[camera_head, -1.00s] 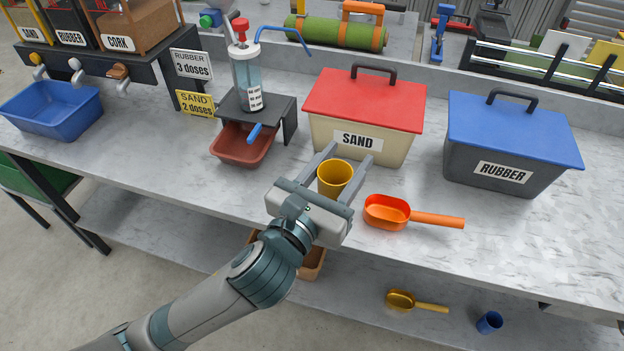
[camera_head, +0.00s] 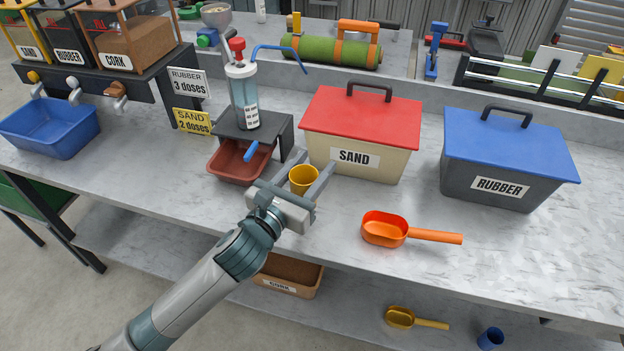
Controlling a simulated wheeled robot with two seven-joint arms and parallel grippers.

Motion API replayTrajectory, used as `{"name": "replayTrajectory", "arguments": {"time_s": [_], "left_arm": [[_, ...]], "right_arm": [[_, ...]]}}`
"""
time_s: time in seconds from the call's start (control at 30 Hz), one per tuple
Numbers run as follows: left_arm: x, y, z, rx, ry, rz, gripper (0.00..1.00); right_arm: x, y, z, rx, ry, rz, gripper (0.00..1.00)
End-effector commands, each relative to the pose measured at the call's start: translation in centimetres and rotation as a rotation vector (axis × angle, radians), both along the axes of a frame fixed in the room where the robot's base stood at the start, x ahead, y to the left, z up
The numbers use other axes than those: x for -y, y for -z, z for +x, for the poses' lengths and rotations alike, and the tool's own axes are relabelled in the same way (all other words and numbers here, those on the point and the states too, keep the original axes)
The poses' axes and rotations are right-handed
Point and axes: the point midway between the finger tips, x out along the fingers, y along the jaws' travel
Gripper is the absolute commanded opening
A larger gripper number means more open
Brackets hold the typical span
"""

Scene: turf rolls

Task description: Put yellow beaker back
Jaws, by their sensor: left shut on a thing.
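The yellow beaker (camera_head: 303,179) is upright between the fingers of my left gripper (camera_head: 306,174), which is shut on it. The gripper holds it over the front part of the grey worktop, in front of the gap between the red tray and the sand bin. I cannot tell whether the beaker's base touches the worktop. My right gripper is not in view.
The sand bin (camera_head: 360,135) with a red lid stands just behind. The red tray (camera_head: 238,163) sits under the pump bottle (camera_head: 243,95) to the left. An orange scoop (camera_head: 385,229) lies to the right, before the rubber bin (camera_head: 503,160). The worktop's (camera_head: 150,180) left front is clear.

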Motion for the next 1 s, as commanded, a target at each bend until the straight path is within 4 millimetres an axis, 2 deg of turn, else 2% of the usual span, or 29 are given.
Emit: {"name": "replayTrajectory", "arguments": {"time_s": [0.17,0.47,0.93,0.97,1.0], "left_arm": [[0.0,0.4,0.0,-0.001,-0.001,0.0,0.21],[0.0,3.8,0.0,-0.003,-0.003,-0.001,0.21],[0.0,4.3,0.0,0.001,-0.001,0.0,0.21],[0.0,4.3,0.0,0.001,-0.001,0.001,0.48],[0.0,4.3,0.0,0.001,-0.001,0.001,0.57]], "right_arm": [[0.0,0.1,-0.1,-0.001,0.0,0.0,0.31],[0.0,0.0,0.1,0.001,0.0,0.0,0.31],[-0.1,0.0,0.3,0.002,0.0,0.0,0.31],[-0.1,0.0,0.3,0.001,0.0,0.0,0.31],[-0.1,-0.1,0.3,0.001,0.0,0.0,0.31]]}}
